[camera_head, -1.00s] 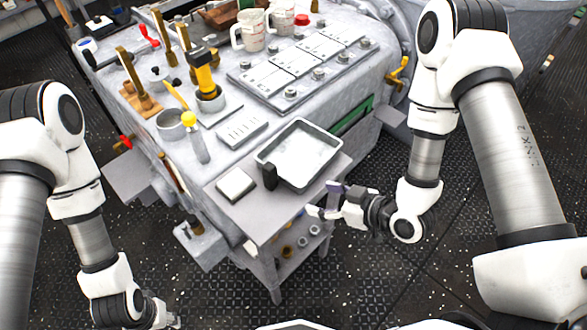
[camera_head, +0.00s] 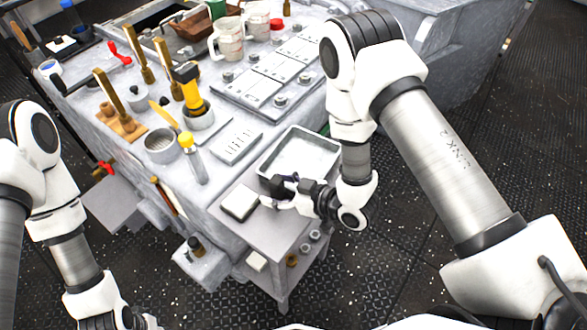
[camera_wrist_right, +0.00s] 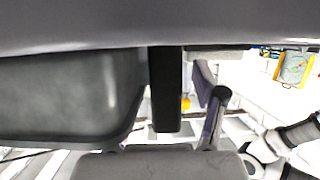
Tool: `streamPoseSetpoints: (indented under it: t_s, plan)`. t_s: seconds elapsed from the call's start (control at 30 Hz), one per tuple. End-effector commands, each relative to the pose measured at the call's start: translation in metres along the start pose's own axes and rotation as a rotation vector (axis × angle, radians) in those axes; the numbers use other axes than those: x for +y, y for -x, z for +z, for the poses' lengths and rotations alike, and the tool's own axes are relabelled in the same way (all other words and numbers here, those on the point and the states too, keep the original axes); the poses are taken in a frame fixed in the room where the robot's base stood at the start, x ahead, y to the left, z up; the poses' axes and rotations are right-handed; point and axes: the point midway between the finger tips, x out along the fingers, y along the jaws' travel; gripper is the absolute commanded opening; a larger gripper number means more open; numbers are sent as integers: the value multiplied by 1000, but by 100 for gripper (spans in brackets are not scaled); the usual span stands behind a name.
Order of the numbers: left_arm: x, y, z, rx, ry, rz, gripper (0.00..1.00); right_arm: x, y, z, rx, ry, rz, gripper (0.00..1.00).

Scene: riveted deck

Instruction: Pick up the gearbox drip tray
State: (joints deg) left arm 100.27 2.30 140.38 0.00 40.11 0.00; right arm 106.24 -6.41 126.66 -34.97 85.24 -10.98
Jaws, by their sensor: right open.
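The gearbox drip tray (camera_head: 300,150) is a shallow grey rectangular pan on the small side shelf of the machine. Its black handle (camera_head: 277,184) is on the near side. My right gripper (camera_head: 273,193) is at that handle, open. In the right wrist view the tray (camera_wrist_right: 70,95) fills the left side, and the dark handle (camera_wrist_right: 166,95) hangs between the spread fingers; contact cannot be told. My left gripper (camera_head: 148,321) is at the bottom edge, partly cut off, away from the tray.
A small light box (camera_head: 240,203) sits on the shelf (camera_head: 262,228) just left of the right gripper. The dark floor at right is clear.

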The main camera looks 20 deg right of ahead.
Motion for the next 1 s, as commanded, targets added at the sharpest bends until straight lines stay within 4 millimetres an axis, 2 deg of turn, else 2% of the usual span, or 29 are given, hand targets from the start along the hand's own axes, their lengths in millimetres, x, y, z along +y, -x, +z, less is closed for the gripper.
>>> streamPoseSetpoints:
  t_s: [0.17, 0.37, 0.4, 0.77, 1.0]
  plan:
    - [0, 0, 0, 0, 0, 0, 40, 0, 0, 0, -1, -1, 1, 70]
    - [0, 0, 0, 0, 0, 0, 40, 0, 0, 0, -1, -1, 0, 2]
    - [0, 0, 0, 0, 0, 0, 40, 0, 0, 1, -1, -1, 0, 0]
    - [0, 0, 0, 0, 0, 0, 40, 0, 1, -2, -1, -1, 0, 0]
    - [0, -1, 0, 0, 0, 0, 40, 1, 9, -23, 0, 2, 1, 0]
